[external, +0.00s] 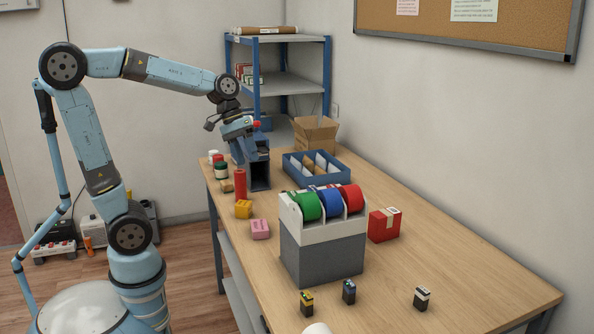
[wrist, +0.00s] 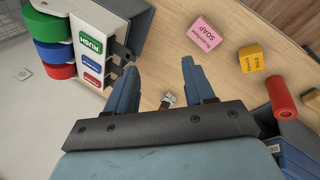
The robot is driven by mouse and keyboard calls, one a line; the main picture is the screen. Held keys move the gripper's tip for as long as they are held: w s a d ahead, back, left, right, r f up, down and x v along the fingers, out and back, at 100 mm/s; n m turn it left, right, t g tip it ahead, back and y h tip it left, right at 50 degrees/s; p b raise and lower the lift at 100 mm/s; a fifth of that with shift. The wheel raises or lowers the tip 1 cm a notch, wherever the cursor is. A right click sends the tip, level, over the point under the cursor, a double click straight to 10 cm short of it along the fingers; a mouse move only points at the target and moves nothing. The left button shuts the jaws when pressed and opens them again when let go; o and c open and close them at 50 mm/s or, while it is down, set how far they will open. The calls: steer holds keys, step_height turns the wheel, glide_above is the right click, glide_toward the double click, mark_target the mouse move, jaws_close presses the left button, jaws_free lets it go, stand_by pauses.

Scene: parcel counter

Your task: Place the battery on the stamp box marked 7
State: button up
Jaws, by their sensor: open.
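My gripper (external: 240,128) is open and empty, high over the far part of the table; its two fingers show apart in the wrist view (wrist: 164,88). A small pale-topped object (wrist: 168,98) lies on the table between and below the fingers; I cannot tell whether it is the battery. Three small dark blocks stand at the near end of the table: one with a yellow top (external: 306,303), one with a bluish top (external: 349,292) and one with a white top (external: 423,298). No number 7 is readable, so I cannot tell which thing is the stamp box.
A grey-and-white dispenser (external: 322,255) with green, blue and red rolls stands mid-table. Beside it are a pink soap box (external: 260,229), a yellow box (external: 243,209), a red cylinder (external: 240,185) and a red box (external: 384,225). A blue divided tray (external: 330,177) lies behind. The right side is clear.

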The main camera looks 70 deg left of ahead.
steer(key=s+a+f+m+t+y, duration=0.1)
steer(key=s+m, duration=0.6)
steer(key=s, duration=0.7)
steer(key=t+y, duration=0.1)
steer(key=y, duration=0.1)
steer(key=shift+s+a+t+y, duration=0.15)
steer(key=shift+s+t+y, duration=0.2)
steer(key=shift+t+y, duration=0.05)
